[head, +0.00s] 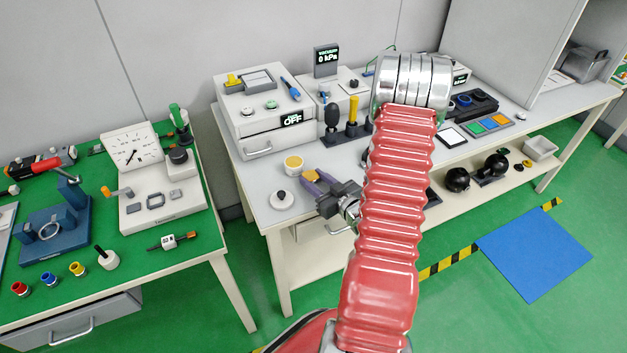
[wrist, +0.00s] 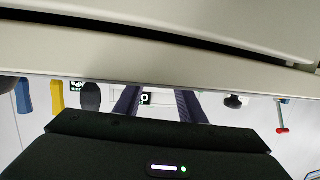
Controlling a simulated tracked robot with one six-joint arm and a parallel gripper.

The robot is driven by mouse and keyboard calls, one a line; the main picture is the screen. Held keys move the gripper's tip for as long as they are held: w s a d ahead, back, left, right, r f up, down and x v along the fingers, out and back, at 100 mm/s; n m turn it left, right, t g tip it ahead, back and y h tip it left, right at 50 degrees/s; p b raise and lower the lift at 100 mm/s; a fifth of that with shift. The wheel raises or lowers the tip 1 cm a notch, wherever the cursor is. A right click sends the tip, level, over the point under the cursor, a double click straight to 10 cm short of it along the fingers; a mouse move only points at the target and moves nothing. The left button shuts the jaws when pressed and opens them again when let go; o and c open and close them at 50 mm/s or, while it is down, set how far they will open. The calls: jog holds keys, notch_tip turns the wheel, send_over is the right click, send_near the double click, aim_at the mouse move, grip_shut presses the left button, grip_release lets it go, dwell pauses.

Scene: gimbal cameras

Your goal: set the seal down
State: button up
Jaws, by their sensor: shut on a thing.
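My gripper (head: 316,183) reaches over the front left of the white bench, its dark purple fingers pointing left. A small orange-yellow piece, which I take to be the seal (head: 311,175), shows between the fingers. The gripper is shut on it, and the fingers hide part of it. In the wrist view, the two dark fingers of my gripper (wrist: 158,105) stand apart. I cannot make out the seal clearly there. How high it is held above the bench top is hard to tell.
Near the fingers are a white round piece with a yellow top (head: 293,164) and a white disc with a dark knob (head: 281,199). A drawer unit (head: 262,120) and upright tools (head: 352,112) stand behind. The green-topped table (head: 150,255) is to the left.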

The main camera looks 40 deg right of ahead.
dwell(0.3)
jog(key=o, duration=1.2)
jog(key=shift+f, duration=0.1)
jog(key=v, duration=1.2)
